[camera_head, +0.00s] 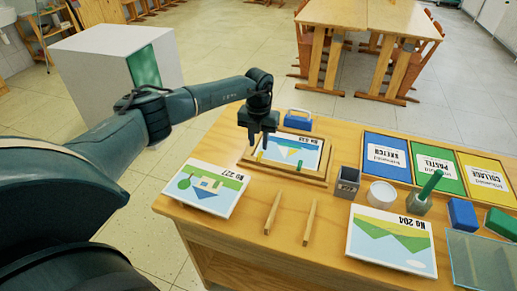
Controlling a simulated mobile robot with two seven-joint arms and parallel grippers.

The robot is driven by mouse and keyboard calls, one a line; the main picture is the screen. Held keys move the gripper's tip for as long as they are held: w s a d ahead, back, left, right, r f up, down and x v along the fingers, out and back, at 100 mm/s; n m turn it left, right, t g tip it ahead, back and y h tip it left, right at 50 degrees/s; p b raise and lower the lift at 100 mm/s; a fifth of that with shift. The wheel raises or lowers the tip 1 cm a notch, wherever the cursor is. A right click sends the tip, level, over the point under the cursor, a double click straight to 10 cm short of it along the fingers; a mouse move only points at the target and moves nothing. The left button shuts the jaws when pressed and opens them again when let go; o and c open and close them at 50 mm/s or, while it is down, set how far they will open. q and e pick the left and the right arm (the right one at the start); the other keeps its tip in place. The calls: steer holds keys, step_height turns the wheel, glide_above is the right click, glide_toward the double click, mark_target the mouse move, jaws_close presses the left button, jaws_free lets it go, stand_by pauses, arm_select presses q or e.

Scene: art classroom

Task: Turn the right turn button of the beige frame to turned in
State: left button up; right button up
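The beige frame (282,172) lies on the wooden table around a picture with green, yellow and blue shapes. How far each button is turned is too small to tell. My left gripper (257,142) points down over the left part of the frame, close to the left button. Its fingers look apart, with nothing between them. It hides the frame's far left corner. My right gripper is out of view.
Pictures lie left (206,189) and front right (392,240). Two wooden strips (272,212) lie in front of the frame. A dark cup (346,182) and a white container (381,194) stand to its right.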

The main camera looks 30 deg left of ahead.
mark_target(259, 154)
arm_select(q)
step_height(259, 154, up, 9)
steer(key=shift+b, duration=0.4)
steer(key=shift+f, duration=0.1)
